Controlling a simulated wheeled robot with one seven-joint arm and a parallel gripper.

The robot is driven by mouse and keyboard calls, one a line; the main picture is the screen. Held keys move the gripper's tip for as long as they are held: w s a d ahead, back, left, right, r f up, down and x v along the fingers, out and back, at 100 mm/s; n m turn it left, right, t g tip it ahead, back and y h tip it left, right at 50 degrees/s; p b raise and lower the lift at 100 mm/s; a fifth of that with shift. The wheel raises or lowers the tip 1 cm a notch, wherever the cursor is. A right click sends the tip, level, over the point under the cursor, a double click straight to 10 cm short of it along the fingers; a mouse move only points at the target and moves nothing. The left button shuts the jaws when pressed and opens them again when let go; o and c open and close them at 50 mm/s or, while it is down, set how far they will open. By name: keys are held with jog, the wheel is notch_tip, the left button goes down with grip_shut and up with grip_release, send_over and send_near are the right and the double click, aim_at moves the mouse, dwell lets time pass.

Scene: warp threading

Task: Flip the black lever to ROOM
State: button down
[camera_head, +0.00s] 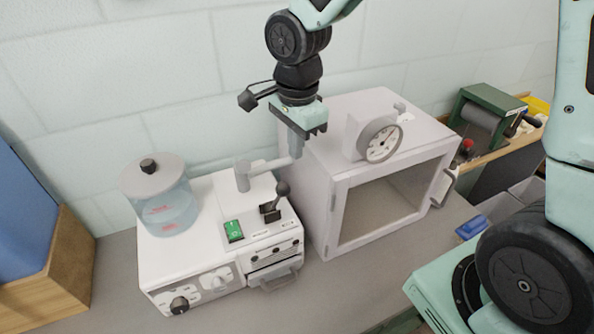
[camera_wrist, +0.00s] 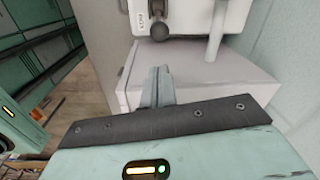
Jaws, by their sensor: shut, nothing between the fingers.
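The black lever (camera_head: 271,208) stands on top of a white machine (camera_head: 196,252). It has a round knob and tilts slightly to the right in the head view. Small labels lie in front of its base, too small to read. In the wrist view the lever's knob (camera_wrist: 159,31) shows beyond the fingertips, with a small label beside it. My gripper (camera_head: 296,152) points down, above and behind the lever, apart from it. Its fingers (camera_wrist: 158,88) are closed together and empty. I cannot tell which label the lever is set to.
A green switch (camera_head: 234,230) sits left of the lever. A pipe outlet (camera_head: 258,170) stands behind it, close to my gripper. A clear lidded tank (camera_head: 163,205) is at the machine's back left.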

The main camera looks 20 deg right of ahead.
jog(key=shift+w+d, duration=0.1)
jog(key=shift+w, duration=0.05)
jog(key=p, duration=0.2)
send_near(277, 201)
jog(key=w+d+f, duration=0.1)
jog(key=d+f, duration=0.4)
jog(key=f, duration=0.1)
jog(key=shift+w+a, duration=0.1)
jog(key=shift+w, duration=0.15)
jog(key=shift+a, duration=0.1)
